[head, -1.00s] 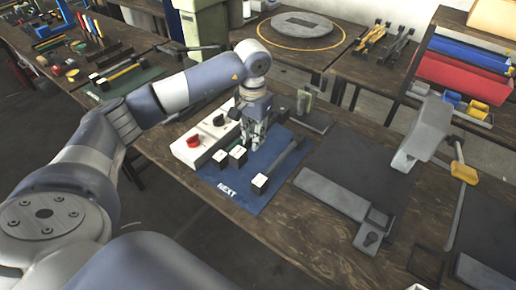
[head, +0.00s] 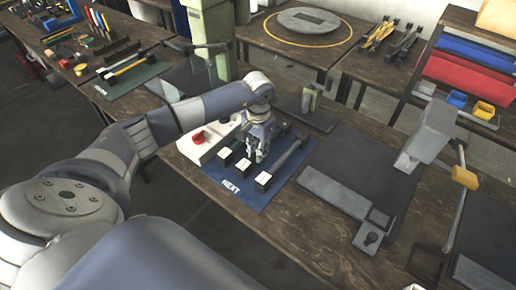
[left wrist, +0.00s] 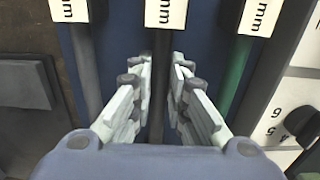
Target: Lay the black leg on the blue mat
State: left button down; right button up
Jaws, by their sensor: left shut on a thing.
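My left gripper (head: 256,156) is over the blue mat (head: 236,196), its fingers pointing down. In the left wrist view the fingers (left wrist: 160,85) are shut around the shaft of the black leg (left wrist: 160,45). The black leg's white-labelled end block (head: 243,165) stands in line between two others in the head view. The leg is at or very near the mat; a small gap cannot be ruled out. My fingers hide part of its shaft. My right gripper is not in view.
A grey leg (left wrist: 84,60) and a green leg (left wrist: 236,70) lie on the mat on either side of the black one, roughly parallel. A white control box with a red knob (head: 198,136) stands beside the mat. A grey press (head: 428,135) stands to the right.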

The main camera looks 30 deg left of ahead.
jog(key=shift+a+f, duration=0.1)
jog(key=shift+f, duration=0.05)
pick_arm(q)
jog(key=c, duration=1.6)
grip_release()
jog(key=shift+o, duration=0.2)
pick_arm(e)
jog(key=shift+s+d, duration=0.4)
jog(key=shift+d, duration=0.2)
pick_arm(q)
jog(key=shift+r, duration=0.2)
notch_tip(320, 180, up, 12)
jog(key=b, duration=0.3)
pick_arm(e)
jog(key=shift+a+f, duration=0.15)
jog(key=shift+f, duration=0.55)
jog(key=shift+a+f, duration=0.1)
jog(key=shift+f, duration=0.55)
pick_arm(q)
jog(key=shift+f, duration=0.2)
